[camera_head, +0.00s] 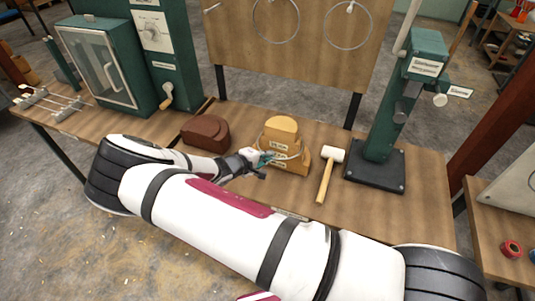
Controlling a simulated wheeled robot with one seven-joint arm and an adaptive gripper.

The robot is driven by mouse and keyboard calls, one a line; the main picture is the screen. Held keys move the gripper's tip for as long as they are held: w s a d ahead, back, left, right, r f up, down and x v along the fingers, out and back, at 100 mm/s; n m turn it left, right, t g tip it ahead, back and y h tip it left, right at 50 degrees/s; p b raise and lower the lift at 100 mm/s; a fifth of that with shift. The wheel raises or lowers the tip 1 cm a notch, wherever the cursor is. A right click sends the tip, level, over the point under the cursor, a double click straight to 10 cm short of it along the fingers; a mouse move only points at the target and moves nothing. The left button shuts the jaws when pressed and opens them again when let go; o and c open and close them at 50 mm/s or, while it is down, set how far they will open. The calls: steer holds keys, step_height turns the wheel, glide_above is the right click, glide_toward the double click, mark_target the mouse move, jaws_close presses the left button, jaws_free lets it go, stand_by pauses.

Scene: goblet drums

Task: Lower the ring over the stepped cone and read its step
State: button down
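The stepped cone (281,128) is a tan wooden block with pale labels on its steps. It stands upright near the middle of the bench. A thin pale ring (291,157) passes around its middle part, in front of the wood, and looks slightly tilted. The far side of the ring is hidden by the cone. My gripper (265,159) is at the left of the cone, with its teal fingertips at the ring's left edge. It appears shut on the ring, though the fingertips are small here. I cannot tell whether the ring rests on a step.
A mallet (327,174) lies right of the cone, beside a green stand (381,150) on a dark base. A brown leather-like case (205,132) is to the left. Two large hoops (276,42) (347,48) hang on the board behind. A green glass-fronted cabinet (100,70) stands at the left.

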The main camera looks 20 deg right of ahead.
steer(key=shift+f, duration=0.1)
stand_by(0.3)
steer(key=shift+f, duration=0.9)
steer(key=c, duration=1.8)
jaws_free()
steer(key=o, duration=0.6)
steer(key=shift+c, duration=0.2)
steer(key=shift+a, duration=0.1)
steer(key=v, duration=1.2)
steer(key=shift+f, duration=0.25)
